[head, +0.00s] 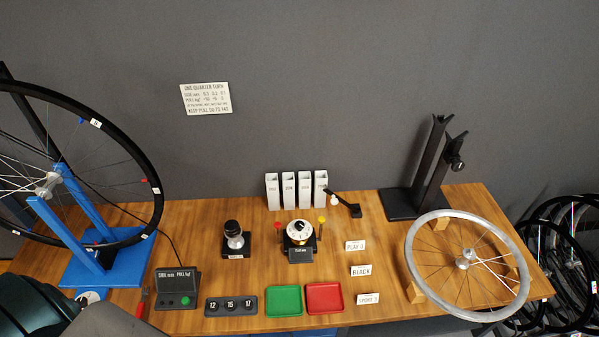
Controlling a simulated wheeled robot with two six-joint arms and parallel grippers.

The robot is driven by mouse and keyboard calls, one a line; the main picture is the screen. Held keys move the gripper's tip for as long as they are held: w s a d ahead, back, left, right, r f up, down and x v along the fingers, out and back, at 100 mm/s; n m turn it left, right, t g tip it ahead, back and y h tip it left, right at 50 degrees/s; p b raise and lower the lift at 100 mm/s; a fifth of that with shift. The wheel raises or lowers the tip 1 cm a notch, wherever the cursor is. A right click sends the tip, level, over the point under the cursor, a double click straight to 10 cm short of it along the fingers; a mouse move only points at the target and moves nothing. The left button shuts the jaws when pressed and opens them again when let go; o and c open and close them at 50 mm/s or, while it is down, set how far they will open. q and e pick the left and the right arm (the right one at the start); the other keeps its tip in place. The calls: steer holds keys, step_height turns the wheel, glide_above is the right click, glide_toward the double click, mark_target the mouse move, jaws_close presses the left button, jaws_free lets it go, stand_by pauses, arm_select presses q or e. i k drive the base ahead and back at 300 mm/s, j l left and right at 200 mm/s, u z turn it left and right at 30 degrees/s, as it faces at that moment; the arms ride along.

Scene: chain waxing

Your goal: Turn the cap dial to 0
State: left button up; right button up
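A round white dial (299,230) with dark marks around its rim sits on a small black base with a dark label plate (300,255), near the middle of the wooden bench. Its marks are too small to read, so I cannot tell its setting. A red-topped post (277,227) and a yellow-topped post (321,222) stand on either side of it. Neither of my grippers is in view, and nothing touches the dial.
A black-knobbed device (233,236) stands left of the dial. Green (284,301) and red (324,298) trays lie in front. White bins (296,190) stand behind. A wheel on a blue stand (105,268) is at left; a silver wheel (412,262) is at right.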

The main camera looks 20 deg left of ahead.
mark_target(298, 226)
steer(key=u, duration=0.9)
